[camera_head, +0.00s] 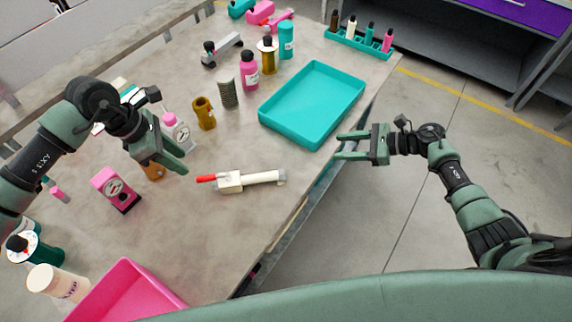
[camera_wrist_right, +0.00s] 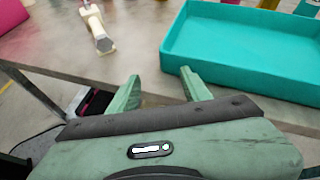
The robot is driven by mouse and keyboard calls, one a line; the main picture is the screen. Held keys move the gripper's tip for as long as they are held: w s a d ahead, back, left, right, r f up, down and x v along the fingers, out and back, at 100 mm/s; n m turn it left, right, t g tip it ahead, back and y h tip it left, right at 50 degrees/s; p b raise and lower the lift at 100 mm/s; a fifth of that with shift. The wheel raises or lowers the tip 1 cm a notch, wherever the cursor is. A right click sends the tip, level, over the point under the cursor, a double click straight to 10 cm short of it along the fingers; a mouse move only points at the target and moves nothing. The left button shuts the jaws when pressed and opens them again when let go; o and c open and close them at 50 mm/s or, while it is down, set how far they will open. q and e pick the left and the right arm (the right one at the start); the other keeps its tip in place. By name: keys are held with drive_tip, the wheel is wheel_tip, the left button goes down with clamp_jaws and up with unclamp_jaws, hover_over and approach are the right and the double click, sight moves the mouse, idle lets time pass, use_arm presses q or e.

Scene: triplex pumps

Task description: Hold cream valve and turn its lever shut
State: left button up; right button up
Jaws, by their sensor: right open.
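The cream valve (camera_head: 262,178) lies on the table near its front edge, with a long pipe end to the right. Its red lever (camera_head: 206,178) points left, roughly in line with the body. In the right wrist view part of the cream valve (camera_wrist_right: 98,28) shows at the upper left; the lever is not clear there. My left gripper (camera_head: 187,160) is open and empty above the table, up and left of the lever. My right gripper (camera_head: 339,146) is open and empty beyond the table edge, right of the valve; its fingers (camera_wrist_right: 160,85) show apart in the wrist view.
A teal tray (camera_head: 270,122) lies behind the valve, near my right gripper. A pink bin (camera_head: 125,290) is at the front left. The table around the valve is clear.

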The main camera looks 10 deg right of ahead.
drive_tip(key=a+r, duration=0.1)
drive_tip(key=a+r+n+g, duration=0.1)
drive_tip(key=a, duration=0.1)
drive_tip(key=a+r+n+g, duration=0.1)
drive_tip(key=a, duration=0.1)
drive_tip(key=shift+w+a+y, duration=0.15)
drive_tip(key=shift+w+y, duration=0.15)
drive_tip(key=shift+w, duration=0.1)
drive_tip(key=shift+n+g+y, duration=0.3)
drive_tip(key=shift+n+g, duration=0.4)
drive_tip(key=shift+g, duration=0.2)
drive_tip(key=a, duration=0.4)
drive_tip(key=shift+s+a+f, duration=0.15)
drive_tip(key=shift+s+f, duration=0.05)
drive_tip(key=shift+s, duration=0.2)
drive_tip(key=g, duration=0.2)
approach(262, 175)
drive_tip(key=shift+s+a+f+n+y, duration=0.1)
drive_tip(key=shift+a+f+n+y, duration=0.1)
drive_tip(key=shift+a+f, duration=0.35)
drive_tip(key=shift+a+f+n+y, duration=0.1)
drive_tip(key=shift+a+f+y, duration=0.15)
drive_tip(key=shift+a, duration=0.35)
drive_tip(key=shift+x, duration=4)
drive_tip(key=shift+d, duration=0.1)
drive_tip(key=shift+c, duration=0.3)
clamp_jaws()
